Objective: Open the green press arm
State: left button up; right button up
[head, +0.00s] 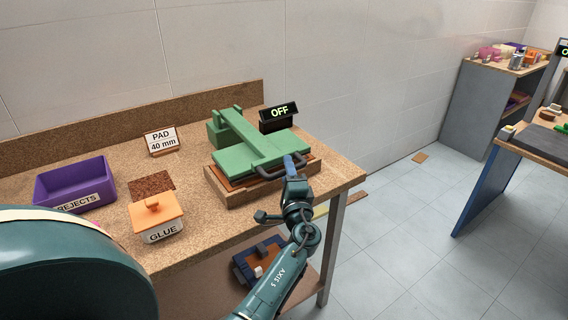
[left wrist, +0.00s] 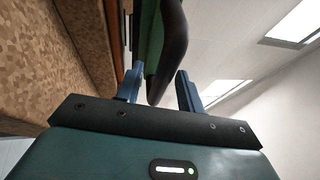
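The green press (head: 240,145) sits on a wooden base (head: 232,196) near the right end of the workbench. Its green arm lies down flat over the plate, with a dark bar handle (head: 268,175) at the front edge. My left gripper (head: 291,164) is at the right part of this handle. In the left wrist view, the dark handle (left wrist: 172,60) lies between the two blue fingers of my left gripper (left wrist: 160,90), with gaps visible beside it, so the gripper is open around it. My right gripper is not in view.
A black OFF sign (head: 279,115) stands behind the press. A PAD 40 mm card (head: 161,140), brown pad (head: 151,184), orange-lidded GLUE box (head: 157,217) and purple REJECTS bin (head: 75,183) stand to the left. A blue tray (head: 258,262) lies on the lower shelf.

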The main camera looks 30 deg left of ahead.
pick_arm(q)
jog(key=shift+w+a, duration=0.15)
jog(key=shift+r, duration=0.1)
jog(key=shift+c, duration=0.4)
grip_shut()
